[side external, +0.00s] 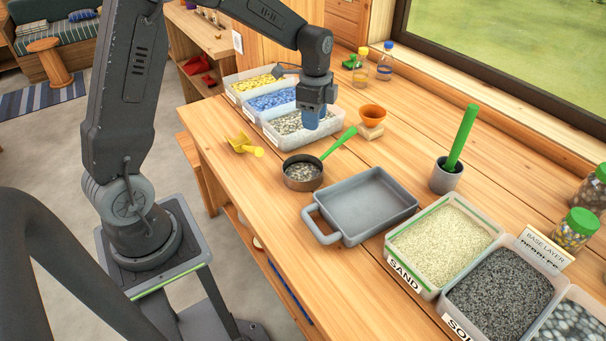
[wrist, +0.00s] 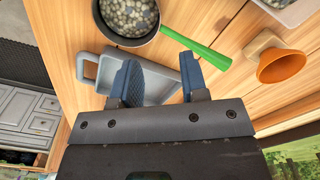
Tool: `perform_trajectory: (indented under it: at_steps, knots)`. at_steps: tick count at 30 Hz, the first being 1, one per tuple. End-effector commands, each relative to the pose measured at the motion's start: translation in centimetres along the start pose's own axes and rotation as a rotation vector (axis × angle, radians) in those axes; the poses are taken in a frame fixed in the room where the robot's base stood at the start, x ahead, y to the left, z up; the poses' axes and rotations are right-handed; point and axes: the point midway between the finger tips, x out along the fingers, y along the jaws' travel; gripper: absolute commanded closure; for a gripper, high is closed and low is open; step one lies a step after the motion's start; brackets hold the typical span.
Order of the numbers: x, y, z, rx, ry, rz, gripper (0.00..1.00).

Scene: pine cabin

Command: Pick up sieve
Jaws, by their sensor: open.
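The sieve (side external: 303,178) is a round dark pan with a green handle (side external: 339,143), standing on the wooden table with grey pebbles in it. Its handle points up and right in the side view. In the wrist view the sieve (wrist: 128,22) is at the top, and its green handle (wrist: 197,46) runs down to the right, just beyond the fingertips. My gripper (side external: 312,117) has blue fingers and hangs above and behind the sieve, near the pebble bin. In the wrist view my gripper (wrist: 160,72) is open with nothing between its fingers.
A grey tray (side external: 325,222) stands right of the sieve. A yellow scoop (side external: 243,144) lies to its left. An orange funnel (side external: 373,113) and a grey cup with a green rod (side external: 446,178) stand behind. Bins of pebbles (side external: 262,128) and sand (side external: 400,250) flank the area.

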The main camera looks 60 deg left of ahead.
Motion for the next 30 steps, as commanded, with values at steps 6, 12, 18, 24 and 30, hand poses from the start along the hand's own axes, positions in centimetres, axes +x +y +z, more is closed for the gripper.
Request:
perform_trajectory:
  at_steps: [6, 12, 18, 24, 30]
  knots:
    - [4.3, 0.2, 0.0, -0.001, -0.002, 0.006, 0.6]
    - [7.1, 0.1, 0.0, -0.002, -0.001, 0.003, 0.6]
    - [8.4, 0.2, 0.1, -0.002, -0.001, 0.003, 0.6]
    - [11.4, 0.4, 0.3, -0.003, -0.001, 0.004, 0.6]
    - [12.9, 0.3, 0.3, -0.003, -0.001, 0.0, 0.6]
